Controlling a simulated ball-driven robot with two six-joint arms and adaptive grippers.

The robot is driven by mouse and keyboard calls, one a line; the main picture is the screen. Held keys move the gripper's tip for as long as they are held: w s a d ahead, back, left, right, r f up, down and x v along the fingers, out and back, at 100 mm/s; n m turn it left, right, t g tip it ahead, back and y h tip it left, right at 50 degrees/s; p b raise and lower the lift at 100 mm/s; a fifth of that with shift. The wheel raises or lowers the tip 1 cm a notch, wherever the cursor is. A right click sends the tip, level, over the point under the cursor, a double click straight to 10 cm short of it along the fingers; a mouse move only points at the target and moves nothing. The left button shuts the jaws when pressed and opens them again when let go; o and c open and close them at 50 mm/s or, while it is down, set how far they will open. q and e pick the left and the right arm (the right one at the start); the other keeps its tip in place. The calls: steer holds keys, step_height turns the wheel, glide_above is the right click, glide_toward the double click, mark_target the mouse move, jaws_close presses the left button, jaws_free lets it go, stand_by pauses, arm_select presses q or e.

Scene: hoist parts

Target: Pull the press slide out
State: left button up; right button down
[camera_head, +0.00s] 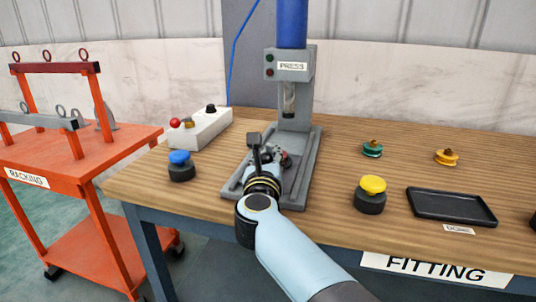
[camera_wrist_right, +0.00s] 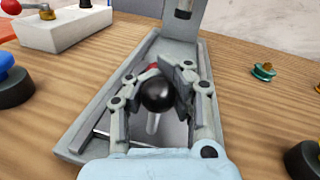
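The grey press (camera_head: 295,75) stands on the bench, with its long base (camera_head: 300,185) running toward me. A black ball knob (camera_wrist_right: 158,94) on a light stem shows in the right wrist view, low in the press base. The stem rises from the grey slide (camera_wrist_right: 170,132) between the base rails. My right gripper (camera_head: 268,155) is over the base; in the wrist view its two fingers (camera_wrist_right: 160,84) stand on either side of the knob, very close to it. Whether both pads press on it is unclear. The fingers hide part of the slide. My left gripper is not in view.
A white control box (camera_head: 205,130) and a blue-topped button (camera_head: 180,165) stand left of the press. A yellow-topped button (camera_head: 371,194), a black tray (camera_head: 452,206) and small green (camera_head: 372,149) and yellow (camera_head: 446,157) parts lie right. An orange rack (camera_head: 90,150) stands at left.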

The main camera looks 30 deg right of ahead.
steer(key=shift+s+a, duration=0.45)
steer(key=shift+s, duration=0.05)
steer(key=c, duration=1.3)
jaws_free()
steer(key=shift+s+d, duration=0.1)
steer(key=shift+d, duration=0.05)
steer(key=o, duration=0.3)
step_height(320, 180, up, 10)
